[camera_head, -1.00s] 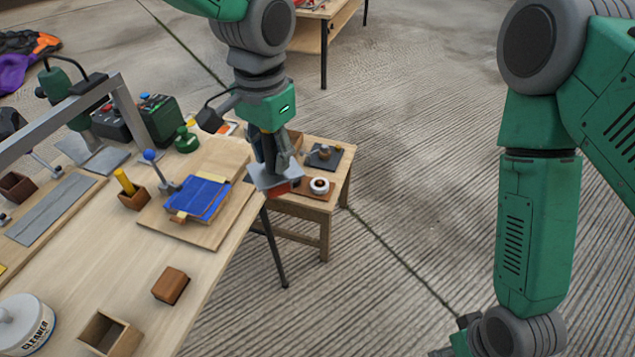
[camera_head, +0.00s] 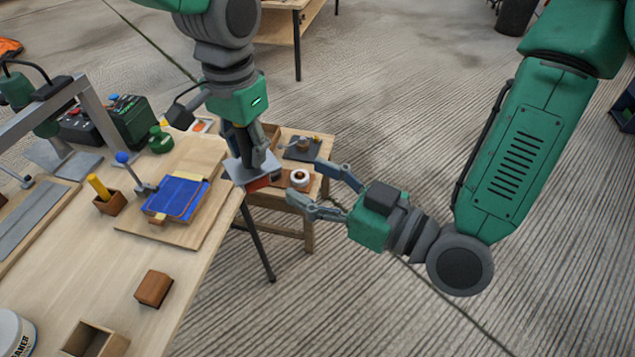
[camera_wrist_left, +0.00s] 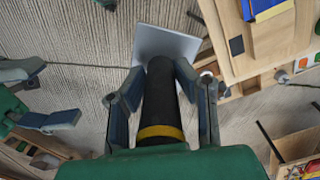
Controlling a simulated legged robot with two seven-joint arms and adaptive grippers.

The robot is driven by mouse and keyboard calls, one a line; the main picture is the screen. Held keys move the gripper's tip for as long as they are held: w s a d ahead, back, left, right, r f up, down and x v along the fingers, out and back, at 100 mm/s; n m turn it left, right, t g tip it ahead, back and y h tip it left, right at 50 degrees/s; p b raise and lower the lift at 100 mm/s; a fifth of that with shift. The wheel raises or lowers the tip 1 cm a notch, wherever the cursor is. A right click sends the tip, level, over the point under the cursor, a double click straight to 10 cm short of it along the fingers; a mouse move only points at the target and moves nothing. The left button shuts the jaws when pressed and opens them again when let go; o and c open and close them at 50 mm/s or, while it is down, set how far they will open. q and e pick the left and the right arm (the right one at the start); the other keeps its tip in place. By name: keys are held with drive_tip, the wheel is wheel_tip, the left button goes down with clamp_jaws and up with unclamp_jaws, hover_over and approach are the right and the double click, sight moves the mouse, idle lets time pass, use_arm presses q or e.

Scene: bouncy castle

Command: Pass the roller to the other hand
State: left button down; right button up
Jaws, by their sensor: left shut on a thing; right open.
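My left gripper (camera_head: 246,158) is shut on the roller, which hangs beside the table's right edge. In the left wrist view the roller (camera_wrist_left: 160,100) shows a black handle with a yellow band, between the fingers of my left gripper (camera_wrist_left: 158,82). A flat light grey piece (camera_wrist_left: 165,42) is at its far end. In the head view a red-brown part (camera_head: 262,182) shows under the grey piece. My right gripper (camera_head: 312,182) is open and empty, just right of the roller, fingers pointing toward it. It also shows at the left of the left wrist view (camera_wrist_left: 62,92).
A wooden table (camera_head: 195,275) fills the left, with a board (camera_head: 150,235) bearing a blue pad (camera_head: 175,198), a brown block (camera_head: 153,288) and an open box (camera_head: 95,340). A small wooden stand (camera_head: 290,218) with a white ring-shaped thing (camera_head: 299,178) is behind the grippers.

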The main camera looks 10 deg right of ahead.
sight(249, 153)
drive_tip(key=x, duration=1.1)
drive_tip(key=shift+w+a, duration=0.1)
drive_tip(key=shift+a, duration=0.1)
drive_tip(key=shift+c, duration=0.4)
clamp_jaws()
use_arm(q)
drive_tip(key=c, duration=1.2)
unclamp_jaws()
drive_tip(key=shift+r, duration=0.15)
wheel_tip(249, 153, up, 12)
drive_tip(key=shift+w+f, duration=0.1)
drive_tip(key=shift+f, duration=0.05)
